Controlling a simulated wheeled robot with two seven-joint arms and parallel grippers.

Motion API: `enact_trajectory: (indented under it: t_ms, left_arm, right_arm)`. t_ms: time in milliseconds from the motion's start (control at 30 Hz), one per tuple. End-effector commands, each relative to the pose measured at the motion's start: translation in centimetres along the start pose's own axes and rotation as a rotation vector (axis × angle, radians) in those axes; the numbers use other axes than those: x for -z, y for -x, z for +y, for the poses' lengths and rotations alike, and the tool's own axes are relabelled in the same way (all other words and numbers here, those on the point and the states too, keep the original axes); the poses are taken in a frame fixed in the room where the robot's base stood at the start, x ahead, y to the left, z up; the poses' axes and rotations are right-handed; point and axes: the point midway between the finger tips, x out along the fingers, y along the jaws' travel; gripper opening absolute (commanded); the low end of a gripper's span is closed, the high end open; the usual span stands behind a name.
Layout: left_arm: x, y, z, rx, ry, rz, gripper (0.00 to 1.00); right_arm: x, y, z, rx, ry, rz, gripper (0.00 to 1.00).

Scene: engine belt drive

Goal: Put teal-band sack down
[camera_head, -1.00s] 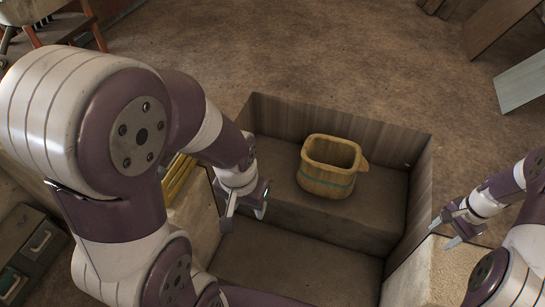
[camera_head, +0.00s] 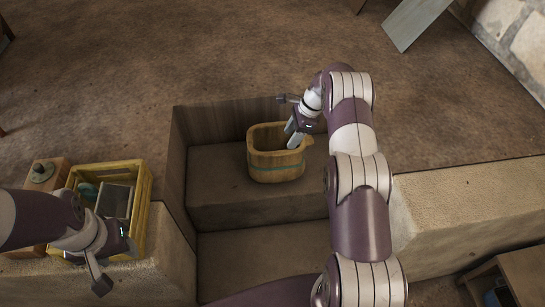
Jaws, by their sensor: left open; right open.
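A light wooden bucket-like container (camera_head: 275,171) with a teal band around it stands upright on the raised step inside the sunken box. I see no cloth sack; this is the only teal-banded thing. My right gripper (camera_head: 291,134) is open at the container's right rim, fingers pointing down. Whether it touches the rim or reaches inside I cannot tell. My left gripper (camera_head: 116,264) is open and empty at the lower left, beside the yellow crate.
The dark box step (camera_head: 215,205) has side walls around it. A yellow crate (camera_head: 142,205) with grey items stands on the left ledge, next to a brown block with a knob (camera_head: 42,173). A pale stone ledge (camera_head: 470,205) lies at right.

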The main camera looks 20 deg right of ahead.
Motion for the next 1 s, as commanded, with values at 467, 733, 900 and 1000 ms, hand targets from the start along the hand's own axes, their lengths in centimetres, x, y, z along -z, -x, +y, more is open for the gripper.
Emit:
enact_trajectory:
  t_ms: [467,733,900,1000]
  left_arm:
    - [-0.7,-6.2,0.0,0.000,0.000,0.000,0.53]
    - [-0.8,-6.3,0.0,0.000,0.000,-0.001,0.53]
    - [-0.8,-6.3,0.0,0.000,0.000,-0.001,0.53]
    - [-0.8,-6.3,0.0,0.000,0.000,-0.001,0.53]
  right_arm:
    - [-0.2,-9.3,0.1,-0.004,0.004,0.001,0.55]
    - [-0.2,-11.7,0.0,0.000,0.003,0.001,0.55]
    - [-0.2,-11.7,0.0,0.000,0.003,0.001,0.55]
    - [-0.2,-11.8,0.0,0.000,0.003,0.001,0.55]
